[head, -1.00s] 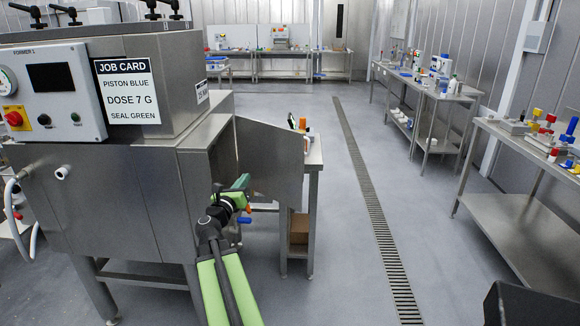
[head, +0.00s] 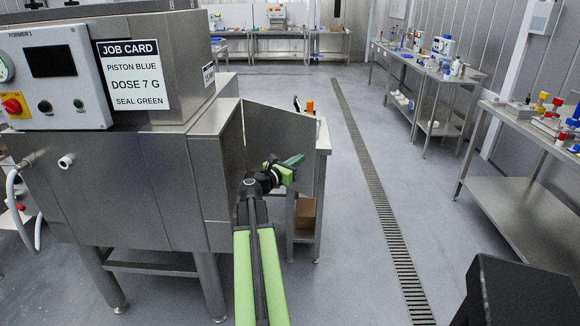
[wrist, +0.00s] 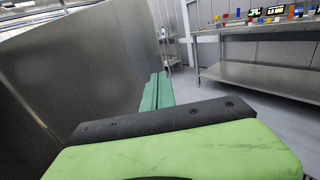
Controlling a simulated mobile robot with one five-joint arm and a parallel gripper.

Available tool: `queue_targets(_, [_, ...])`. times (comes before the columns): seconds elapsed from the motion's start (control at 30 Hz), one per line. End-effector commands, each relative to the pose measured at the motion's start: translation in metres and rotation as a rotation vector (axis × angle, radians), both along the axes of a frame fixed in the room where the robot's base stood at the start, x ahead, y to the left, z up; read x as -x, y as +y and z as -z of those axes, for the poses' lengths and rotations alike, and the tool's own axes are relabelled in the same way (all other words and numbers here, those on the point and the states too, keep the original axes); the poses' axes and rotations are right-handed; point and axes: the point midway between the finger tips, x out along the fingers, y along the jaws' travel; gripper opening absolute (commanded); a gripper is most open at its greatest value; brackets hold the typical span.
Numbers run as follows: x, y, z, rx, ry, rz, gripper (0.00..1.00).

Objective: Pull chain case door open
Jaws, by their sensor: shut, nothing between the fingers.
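The chain case door (head: 278,132) is a plain steel panel on the right side of the steel machine (head: 130,190). It stands out at an angle from the machine, swung open. In the wrist view the door (wrist: 95,75) fills the left as a large grey sheet. My gripper (head: 296,160) is in front of the door's lower right part in the head view, with its green fingers together and empty. In the wrist view the shut fingers (wrist: 157,90) point forward, just right of the door's edge. I cannot tell whether they touch it. No door handle shows.
A small steel table (head: 322,140) with an orange-topped bottle (head: 310,107) stands behind the door. A job card (head: 134,75) is on the machine. A bench (head: 530,205) stands at right. The floor (head: 390,175) between is clear, with a drain grate (head: 375,190).

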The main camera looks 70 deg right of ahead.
Motion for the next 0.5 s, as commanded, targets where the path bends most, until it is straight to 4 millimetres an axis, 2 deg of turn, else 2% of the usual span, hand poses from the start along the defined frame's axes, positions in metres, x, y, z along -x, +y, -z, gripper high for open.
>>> queue_targets(0.03, [0.002, -0.014, 0.0, 0.0, 0.0, 0.003, 0.0])
queue_targets(0.2, [0.012, -0.043, 0.0, 0.0, 0.0, 0.003, 0.0])
queue_targets(0.33, [0.015, -0.054, 0.0, 0.001, 0.0, 0.002, 0.0])
queue_targets(0.5, [0.017, -0.059, 0.0, 0.001, 0.0, 0.002, 0.0])
